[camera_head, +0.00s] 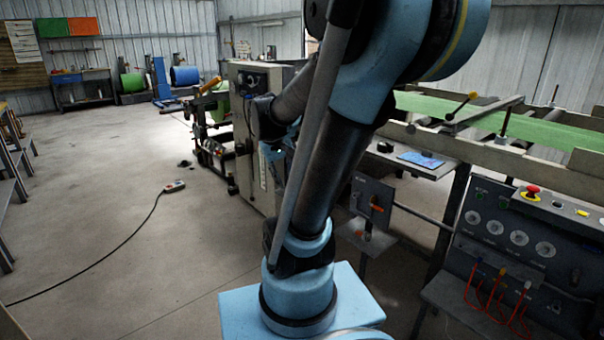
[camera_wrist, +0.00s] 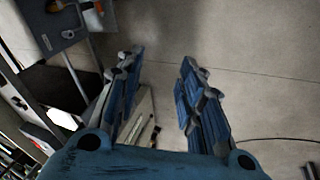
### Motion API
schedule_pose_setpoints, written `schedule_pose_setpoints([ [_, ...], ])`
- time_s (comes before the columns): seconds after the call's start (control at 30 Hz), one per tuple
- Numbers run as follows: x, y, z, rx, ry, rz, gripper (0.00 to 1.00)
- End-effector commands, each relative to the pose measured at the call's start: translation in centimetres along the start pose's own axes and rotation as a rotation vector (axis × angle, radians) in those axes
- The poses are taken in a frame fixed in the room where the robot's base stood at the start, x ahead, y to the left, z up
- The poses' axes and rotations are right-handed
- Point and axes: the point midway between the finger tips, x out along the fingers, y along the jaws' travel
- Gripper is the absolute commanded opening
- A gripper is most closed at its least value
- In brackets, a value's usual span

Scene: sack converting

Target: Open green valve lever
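I cannot make out a green valve lever in either view. A small grey panel (camera_head: 372,193) with an orange handle (camera_head: 377,204) is right of my arm in the head view. What looks like the same panel (camera_wrist: 42,24) is cut by the top left edge of the wrist view.
A machine bed with a green belt (camera_head: 560,132) runs along the right. A grey machine cabinet (camera_head: 262,140) stands behind my arm. A cable with a small control box (camera_head: 174,186) lies on the floor. The floor at the left (camera_head: 90,220) is mostly clear.

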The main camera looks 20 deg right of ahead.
Motion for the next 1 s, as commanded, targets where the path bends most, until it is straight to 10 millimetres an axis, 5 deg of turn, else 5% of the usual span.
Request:
schedule_pose_setpoints([
  [0.47, 2.1, 5.5, -13.2, -0.061, 0.011, 0.241, 0.35],
  [1.0, 8.4, 8.9, -27.1, -0.132, 0.029, 0.513, 0.35],
])
